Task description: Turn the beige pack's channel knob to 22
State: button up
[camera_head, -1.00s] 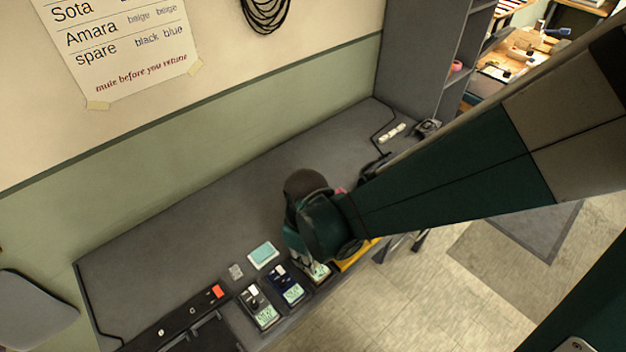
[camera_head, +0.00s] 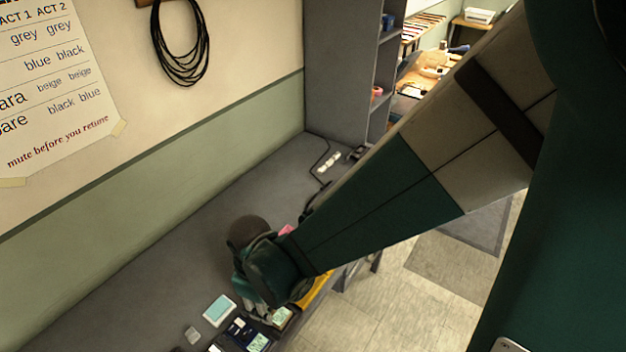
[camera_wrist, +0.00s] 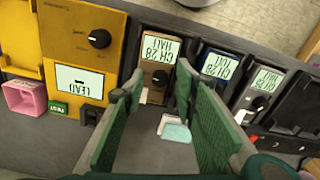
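The beige pack (camera_wrist: 158,48) shows in the wrist view between my fingers, with a pale display that reads upside down and seems to say CH 28. Its dark channel knob (camera_wrist: 159,78) sits below the display, between the fingertips. My gripper (camera_wrist: 160,84) is open, with one green finger on each side of the knob. I cannot tell whether either finger touches the pack. In the head view my gripper (camera_head: 258,312) is over the row of packs, and only part of the beige pack (camera_head: 282,318) shows beside it.
A yellow tester (camera_wrist: 82,35) with a black knob and LEAD display stands left of the beige pack. A pink box (camera_wrist: 25,97) is at far left. The grey bench behind (camera_head: 180,270) is mostly clear.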

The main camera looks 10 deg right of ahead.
jog(key=shift+m+p, duration=0.45)
jog(key=shift+m, duration=1.25)
jog(key=shift+r, duration=0.2)
notch_tip(320, 180, up, 7)
jog(key=shift+r+p, duration=0.15)
jog(key=shift+p, duration=0.8)
jog(key=shift+w+d+r, duration=0.1)
jog(key=shift+d+r, duration=0.1)
jog(key=shift+r, duration=0.05)
jog(key=w+d+r+m+t, duration=0.1)
jog(key=d+r+m+t, duration=0.1)
jog(key=d+r, duration=0.5)
jog(key=w+d+r+m+t, duration=0.2)
jog(key=d+r, duration=0.5)
jog(key=d, duration=0.6)
jog(key=shift+r+m+t+y+b, duration=0.4)
jog(key=shift+m+t, duration=0.3)
jog(key=shift+m, duration=0.6)
jog(key=shift+d, duration=0.15)
jog(key=shift+w, duration=0.1)
